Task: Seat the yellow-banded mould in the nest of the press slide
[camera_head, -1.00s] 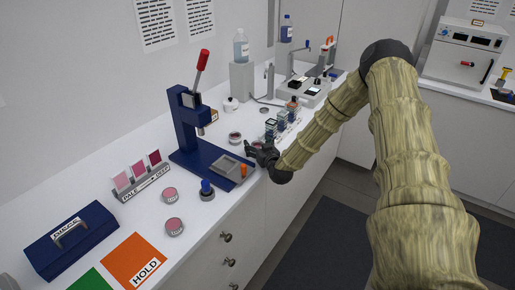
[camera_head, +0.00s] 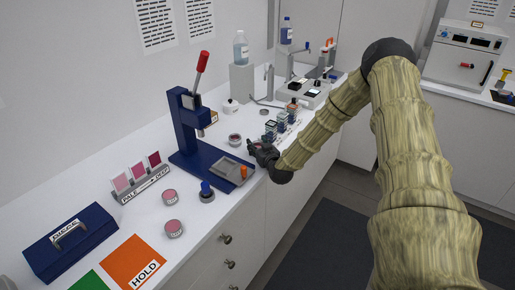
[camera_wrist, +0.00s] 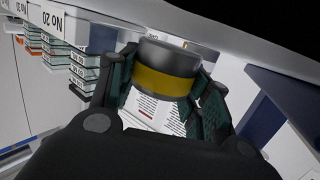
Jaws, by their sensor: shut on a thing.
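The yellow-banded mould (camera_wrist: 165,80) is a dark grey cylinder with a wide yellow band, seen in the wrist view. My gripper (camera_wrist: 166,98) is shut on it, with a teal-padded finger on each side. In the head view my gripper (camera_head: 256,149) is just right of the press slide (camera_head: 232,168), near the counter's front edge; the mould cannot be made out there. The slide is a grey plate at the front of the blue press (camera_head: 186,125), whose red-handled lever is raised. The nest's inside is too small to tell.
An orange post (camera_head: 243,172) stands at the slide's right corner. Stacked numbered blocks (camera_head: 280,124) stand behind my gripper. A small round jar (camera_head: 235,139) is behind the slide. A blue-topped item (camera_head: 206,190) and pink jars (camera_head: 174,228) are in front of the press.

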